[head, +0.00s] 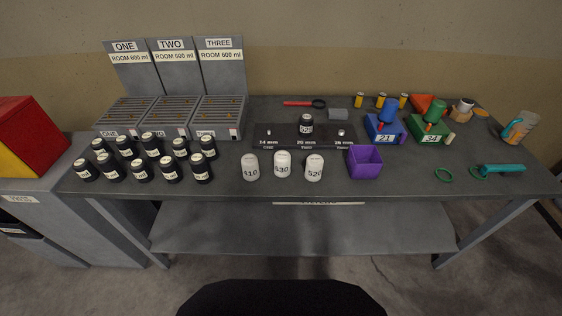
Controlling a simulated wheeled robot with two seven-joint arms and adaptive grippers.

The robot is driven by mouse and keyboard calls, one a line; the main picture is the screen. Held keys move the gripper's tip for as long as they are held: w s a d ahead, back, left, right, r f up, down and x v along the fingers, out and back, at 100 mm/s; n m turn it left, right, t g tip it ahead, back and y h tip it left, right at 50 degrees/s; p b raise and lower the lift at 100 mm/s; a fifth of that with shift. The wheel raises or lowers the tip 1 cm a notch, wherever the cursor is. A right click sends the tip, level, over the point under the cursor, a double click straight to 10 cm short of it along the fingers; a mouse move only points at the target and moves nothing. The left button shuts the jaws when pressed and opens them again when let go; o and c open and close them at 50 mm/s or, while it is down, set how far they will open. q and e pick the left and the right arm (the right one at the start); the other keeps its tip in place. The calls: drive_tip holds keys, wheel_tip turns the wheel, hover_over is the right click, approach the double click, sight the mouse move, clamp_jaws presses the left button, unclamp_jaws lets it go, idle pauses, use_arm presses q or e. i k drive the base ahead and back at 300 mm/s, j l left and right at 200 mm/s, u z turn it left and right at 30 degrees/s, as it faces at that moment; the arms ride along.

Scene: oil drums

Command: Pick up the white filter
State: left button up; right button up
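Three white filter-like canisters stand upright in a row near the table's front edge in the head view. The left white canister (250,166) has a dark number that is hard to read. The middle white canister (282,163) appears marked 430. The right white canister (314,167) appears marked 520. They stand apart from each other with nothing touching them. Neither of my grippers is in view.
Several black canisters (141,169) crowd the table's left, before three grey racks (217,118). Bare grey tabletop (310,190) lies in front.

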sight(249, 163)
drive_tip(key=i+j, duration=0.15)
drive_tip(key=i, duration=0.4)
drive_tip(key=i+j, duration=0.1)
drive_tip(key=i, duration=0.45)
drive_tip(key=k+j, duration=0.3)
drive_tip(key=k, duration=0.1)
